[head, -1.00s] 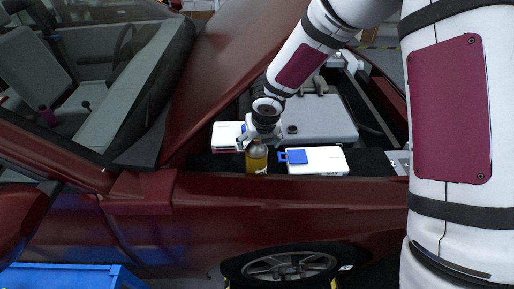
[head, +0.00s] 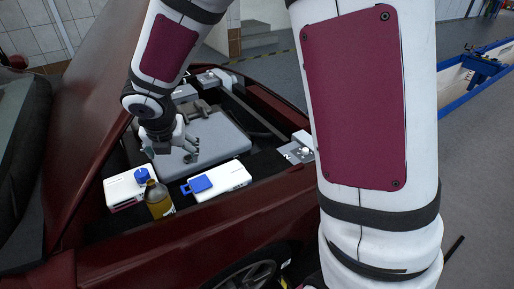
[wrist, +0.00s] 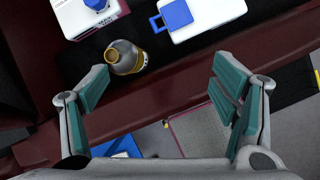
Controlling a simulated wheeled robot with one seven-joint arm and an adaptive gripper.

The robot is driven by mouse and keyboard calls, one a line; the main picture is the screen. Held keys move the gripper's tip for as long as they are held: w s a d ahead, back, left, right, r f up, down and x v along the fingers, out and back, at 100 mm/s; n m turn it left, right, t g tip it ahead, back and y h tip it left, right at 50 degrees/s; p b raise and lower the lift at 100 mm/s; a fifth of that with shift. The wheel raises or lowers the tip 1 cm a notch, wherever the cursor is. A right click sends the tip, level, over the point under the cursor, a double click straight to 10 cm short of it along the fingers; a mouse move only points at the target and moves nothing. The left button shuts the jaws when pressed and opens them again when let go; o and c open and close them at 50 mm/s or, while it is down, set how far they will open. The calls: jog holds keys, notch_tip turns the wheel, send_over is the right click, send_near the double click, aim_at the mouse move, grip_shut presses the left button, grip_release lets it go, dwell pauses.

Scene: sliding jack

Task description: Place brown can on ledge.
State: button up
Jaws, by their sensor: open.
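In the wrist view the can (wrist: 125,58) shows from above on the black ledge (wrist: 178,66), close to my left finger's tip. My gripper (head: 170,152) is open and empty, with its green-padded fingers spread wide. In the head view it hangs above and behind the can, apart from it. In the wrist view, the space between the fingers (wrist: 160,72) holds nothing.
A white box with a blue cap (head: 126,190) stands left of the can, and a white box with a blue tab (head: 228,176) right of it. The grey engine cover (head: 218,137) lies behind. The raised hood (head: 105,75) bounds the left, the red fender (head: 110,262) the front.

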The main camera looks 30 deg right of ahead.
jog(key=s+d+r+m+h, duration=0.2)
jog(key=s+d+r+m, duration=0.6)
jog(key=s+r+m, duration=0.55)
jog(key=s+r+m+y, duration=0.2)
jog(key=s+m+y, duration=0.1)
jog(key=s+m, duration=1)
jog(key=shift+d+m, duration=0.35)
jog(key=shift+m, duration=1.8)
jog(key=shift+r, duration=0.1)
